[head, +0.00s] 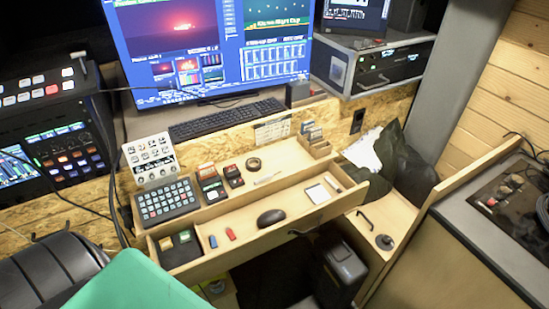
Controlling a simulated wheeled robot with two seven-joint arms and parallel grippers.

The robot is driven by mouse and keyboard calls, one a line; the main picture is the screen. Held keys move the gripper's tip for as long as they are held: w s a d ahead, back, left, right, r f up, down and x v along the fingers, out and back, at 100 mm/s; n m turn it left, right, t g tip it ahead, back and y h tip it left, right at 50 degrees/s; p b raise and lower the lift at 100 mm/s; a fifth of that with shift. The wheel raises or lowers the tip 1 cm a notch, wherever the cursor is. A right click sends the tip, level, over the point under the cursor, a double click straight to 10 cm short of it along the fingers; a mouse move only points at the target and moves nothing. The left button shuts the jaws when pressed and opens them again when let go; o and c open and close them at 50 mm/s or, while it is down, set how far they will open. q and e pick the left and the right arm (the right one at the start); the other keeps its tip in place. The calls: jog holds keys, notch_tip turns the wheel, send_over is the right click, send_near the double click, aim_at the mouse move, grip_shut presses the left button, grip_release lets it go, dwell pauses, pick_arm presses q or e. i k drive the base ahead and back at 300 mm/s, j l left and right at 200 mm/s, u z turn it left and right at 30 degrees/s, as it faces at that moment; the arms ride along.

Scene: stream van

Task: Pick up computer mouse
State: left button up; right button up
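The computer mouse (271,217) is black and rounded. It lies in the wooden drawer (214,262) that juts out below the desk in the head view, near its front wall and roughly midway along it. Nothing covers it, and no gripper touches it. Neither of my grippers shows in the head view.
A red object (231,234) and a blue object (213,241) lie left of the mouse, a notepad (318,193) to its right. A button panel (167,201) stands behind. A green surface (135,283) and a black ribbed object (50,270) fill the lower left.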

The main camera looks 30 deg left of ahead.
aim_at(269, 218)
jog(key=u, duration=0.95)
